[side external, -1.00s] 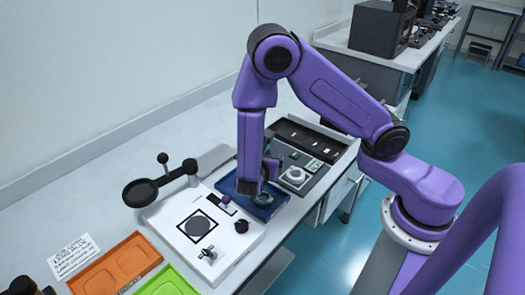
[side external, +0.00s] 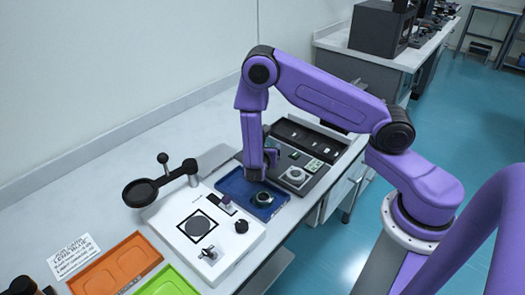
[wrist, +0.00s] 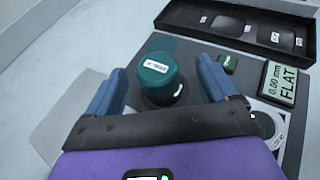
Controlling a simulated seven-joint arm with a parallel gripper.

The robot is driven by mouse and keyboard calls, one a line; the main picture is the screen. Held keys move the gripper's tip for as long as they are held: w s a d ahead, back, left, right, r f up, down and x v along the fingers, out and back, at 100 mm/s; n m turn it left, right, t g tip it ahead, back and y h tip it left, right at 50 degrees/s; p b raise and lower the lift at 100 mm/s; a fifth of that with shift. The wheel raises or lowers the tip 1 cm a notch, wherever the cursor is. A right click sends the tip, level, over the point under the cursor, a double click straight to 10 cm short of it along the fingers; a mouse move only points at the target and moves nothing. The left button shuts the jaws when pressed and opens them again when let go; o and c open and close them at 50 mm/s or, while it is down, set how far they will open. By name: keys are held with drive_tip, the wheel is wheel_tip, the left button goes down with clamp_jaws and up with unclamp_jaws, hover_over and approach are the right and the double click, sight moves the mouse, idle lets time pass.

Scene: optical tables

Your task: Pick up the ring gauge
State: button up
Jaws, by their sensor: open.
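A ring-shaped piece with a dark centre (side external: 263,199) lies on the blue tray (side external: 232,186). I cannot tell for sure which is the ring gauge. The piece on the blue tray is not visible there.
A black compartment tray (wrist: 190,19) lies behind. A magnifier (side external: 140,193) and white plate (side external: 160,222) are left of the blue tray.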

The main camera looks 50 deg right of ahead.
drive_tip(key=shift+x, duration=2.75)
drive_tip(key=shift+w+a+f, duration=0.1)
drive_tip(key=shift+w+a, duration=0.05)
drive_tip(key=c, duration=1.2)
